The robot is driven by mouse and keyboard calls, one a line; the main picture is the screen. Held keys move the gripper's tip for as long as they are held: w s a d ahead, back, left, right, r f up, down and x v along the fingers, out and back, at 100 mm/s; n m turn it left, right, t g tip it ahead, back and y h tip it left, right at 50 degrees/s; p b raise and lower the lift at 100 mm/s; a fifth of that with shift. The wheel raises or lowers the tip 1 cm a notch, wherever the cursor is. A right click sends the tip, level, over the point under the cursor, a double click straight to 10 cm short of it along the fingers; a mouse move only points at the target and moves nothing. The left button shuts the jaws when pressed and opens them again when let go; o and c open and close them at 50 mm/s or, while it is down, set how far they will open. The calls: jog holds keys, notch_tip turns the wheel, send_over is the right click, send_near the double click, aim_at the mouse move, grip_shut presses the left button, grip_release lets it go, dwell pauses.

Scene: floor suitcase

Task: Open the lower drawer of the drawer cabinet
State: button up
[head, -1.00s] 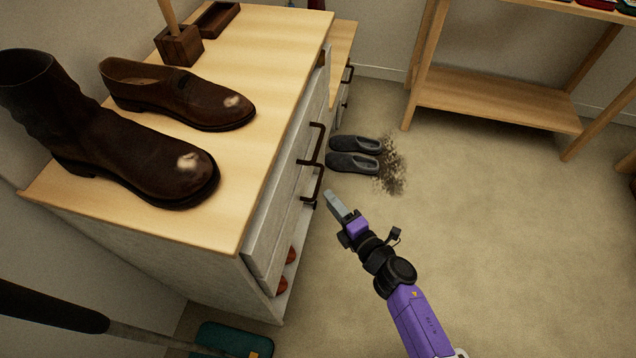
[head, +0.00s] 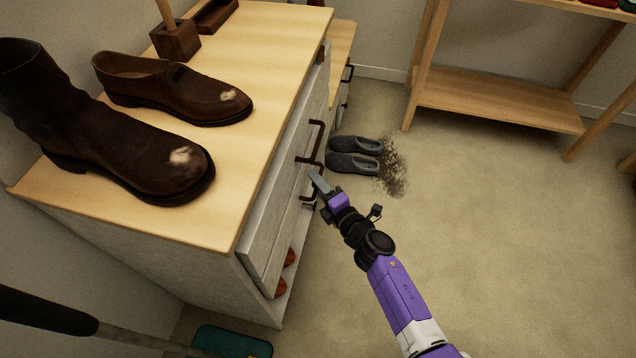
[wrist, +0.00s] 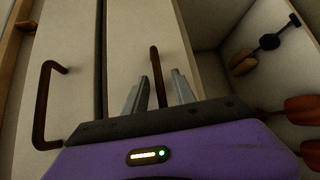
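The drawer cabinet (head: 150,255) has a wood top and pale drawer fronts. The upper dark handle (head: 313,142) and the lower dark handle (head: 307,197) stick out from its front. The wrist view shows the upper handle (wrist: 42,105) at left and the lower handle (wrist: 156,70) on the lower drawer front (wrist: 130,45). Both drawers look shut. My gripper (head: 317,180) is in front of the lower handle and partly hides it. In the wrist view my gripper (wrist: 160,82) is open, with one finger on each side of the lower handle and gaps visible between them.
Brown boots and shoes (head: 175,90) stand on the cabinet top. An open compartment below the drawers holds reddish shoes (head: 280,281). Grey slippers (head: 355,155) and a dirt patch (head: 395,175) lie on the floor. The floor (head: 490,250) at right is clear.

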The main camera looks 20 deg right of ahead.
grip_shut()
dwell(1.2)
